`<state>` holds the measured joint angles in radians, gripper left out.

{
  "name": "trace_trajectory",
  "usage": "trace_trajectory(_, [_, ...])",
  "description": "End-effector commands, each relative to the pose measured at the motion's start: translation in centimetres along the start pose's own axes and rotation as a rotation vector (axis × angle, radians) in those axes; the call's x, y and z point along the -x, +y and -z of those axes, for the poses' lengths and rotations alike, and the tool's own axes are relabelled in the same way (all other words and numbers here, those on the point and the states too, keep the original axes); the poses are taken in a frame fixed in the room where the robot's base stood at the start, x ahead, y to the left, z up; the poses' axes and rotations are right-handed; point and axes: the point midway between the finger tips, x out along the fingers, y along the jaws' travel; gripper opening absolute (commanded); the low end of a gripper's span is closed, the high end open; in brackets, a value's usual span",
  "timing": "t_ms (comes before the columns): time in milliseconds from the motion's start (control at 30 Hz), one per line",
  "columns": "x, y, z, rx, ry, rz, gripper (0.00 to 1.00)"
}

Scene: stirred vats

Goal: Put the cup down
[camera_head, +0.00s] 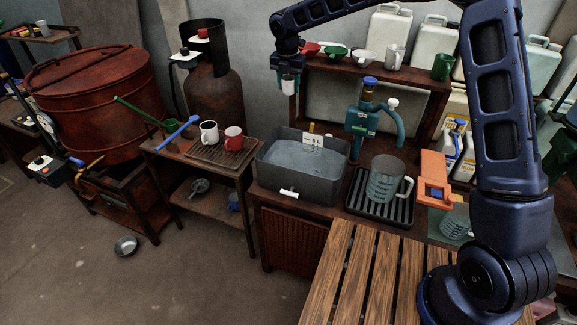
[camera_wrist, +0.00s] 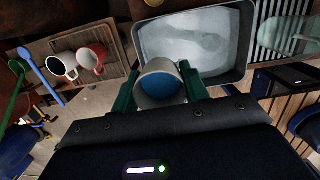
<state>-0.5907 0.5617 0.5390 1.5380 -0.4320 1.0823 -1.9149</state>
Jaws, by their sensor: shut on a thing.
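My gripper (camera_head: 288,76) hangs at the upper middle of the head view, in front of the wooden shelf and above the grey basin. It is shut on a light grey cup (camera_head: 289,88). In the wrist view the green fingers of my gripper (camera_wrist: 160,84) clasp the cup (camera_wrist: 161,66) from both sides, and its inside shows blue. The cup is in the air. A white mug (camera_head: 209,133) and a red mug (camera_head: 234,139) stand on a slatted tray (camera_head: 203,152) to the left. They also show at the left of the wrist view.
The grey basin (camera_head: 272,178) holds pale liquid. A clear measuring jug (camera_head: 385,180) stands on a black rack to its right. A green-handled pump (camera_head: 360,124) stands behind. The shelf holds bowls and cups. The slatted wooden bench (camera_head: 368,275) in front is largely clear.

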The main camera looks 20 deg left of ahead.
Motion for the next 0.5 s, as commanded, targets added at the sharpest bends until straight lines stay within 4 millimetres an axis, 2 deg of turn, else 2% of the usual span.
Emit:
trace_trajectory(33, [-2.3,0.0,0.4,0.002,0.003,0.004,0.21])
trace_trajectory(200, [-8.6,0.0,1.1,0.002,0.003,0.004,0.21])
trace_trajectory(333, [-11.8,0.0,1.6,0.002,0.002,0.002,0.21])
trace_trajectory(500, [-14.0,0.0,1.7,0.0,0.0,0.0,0.21])
